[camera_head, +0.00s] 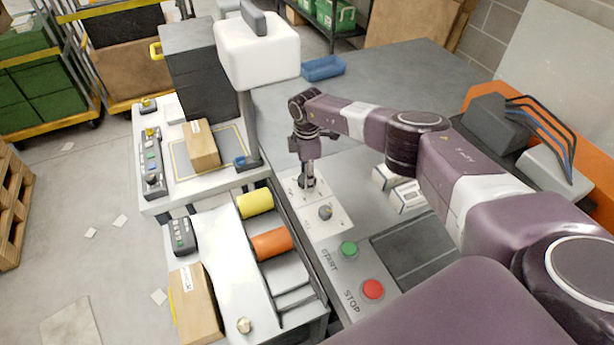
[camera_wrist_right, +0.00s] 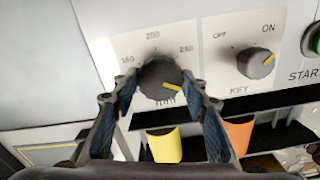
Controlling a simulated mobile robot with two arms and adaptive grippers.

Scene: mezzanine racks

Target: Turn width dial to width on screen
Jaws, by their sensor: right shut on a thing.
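The width dial (camera_wrist_right: 157,76) is a dark round knob with a yellow pointer mark on a white panel (camera_wrist_right: 120,48), with a printed scale around it. The pointer aims to the right and slightly down in the right wrist view. My right gripper (camera_wrist_right: 161,88) has its fingers on either side of the dial and is shut on it. In the head view my right gripper (camera_head: 307,181) reaches down onto the white panel and mostly hides the dial. No readable screen shows; a white box on a post (camera_head: 257,52) shows no legible display. My left gripper is not in view.
A key switch (camera_wrist_right: 256,63) marked OFF and ON sits beside the dial. A green START button (camera_head: 348,249) and a red STOP button (camera_head: 373,289) are on the same console. Yellow (camera_head: 256,203) and orange (camera_head: 271,243) rollers lie to the left. Small boxes (camera_head: 407,196) stand right of the panel.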

